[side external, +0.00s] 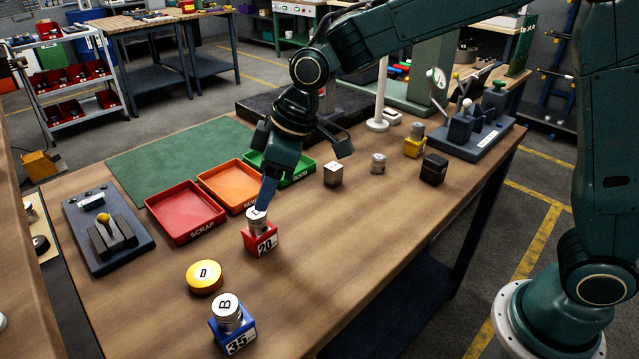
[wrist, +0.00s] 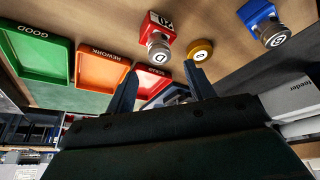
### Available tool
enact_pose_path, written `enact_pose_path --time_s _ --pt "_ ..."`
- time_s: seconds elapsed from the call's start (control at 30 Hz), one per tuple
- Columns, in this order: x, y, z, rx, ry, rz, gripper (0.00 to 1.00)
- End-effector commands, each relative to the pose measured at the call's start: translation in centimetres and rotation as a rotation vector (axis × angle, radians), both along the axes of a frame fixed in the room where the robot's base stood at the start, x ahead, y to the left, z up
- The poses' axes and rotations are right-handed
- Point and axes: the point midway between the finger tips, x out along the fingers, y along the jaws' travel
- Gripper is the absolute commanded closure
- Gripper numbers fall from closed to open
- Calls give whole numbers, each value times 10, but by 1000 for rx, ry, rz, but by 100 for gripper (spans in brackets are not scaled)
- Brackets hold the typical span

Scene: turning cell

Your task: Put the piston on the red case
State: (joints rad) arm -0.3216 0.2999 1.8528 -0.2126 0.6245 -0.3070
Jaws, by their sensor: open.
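The red case (side external: 262,241) with a "20" label stands on the bench right of the scrap tray. A metal piston (side external: 257,222) with a lettered white top sits upright on it. In the wrist view the red case (wrist: 160,20) is at the top and the piston (wrist: 158,53) on it lies in line with the gap between my fingers. My gripper (wrist: 159,68) is open and empty. In the side view one blue fingertip hides part of the piston's top; whether it touches cannot be told. A second piston (side external: 229,315) sits on the blue case (side external: 233,338) at the front.
A yellow disc (side external: 204,278) lies between the two cases. Red scrap (side external: 183,212), orange rework (side external: 230,185) and green good (side external: 298,172) trays stand behind. Metal pieces (side external: 333,175), a dark block (side external: 434,169) and a yellow case (side external: 413,149) stand farther right. The front right bench is clear.

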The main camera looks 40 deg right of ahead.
Motion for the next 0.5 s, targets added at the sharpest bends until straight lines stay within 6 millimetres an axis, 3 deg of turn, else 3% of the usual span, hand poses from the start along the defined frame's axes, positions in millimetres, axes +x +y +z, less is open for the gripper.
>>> enact_pose_path --time_s 0.2,0.5 --pt "-8 -9 32 1 -3 -1 46" --pt "-14 -14 49 0 -2 1 46"
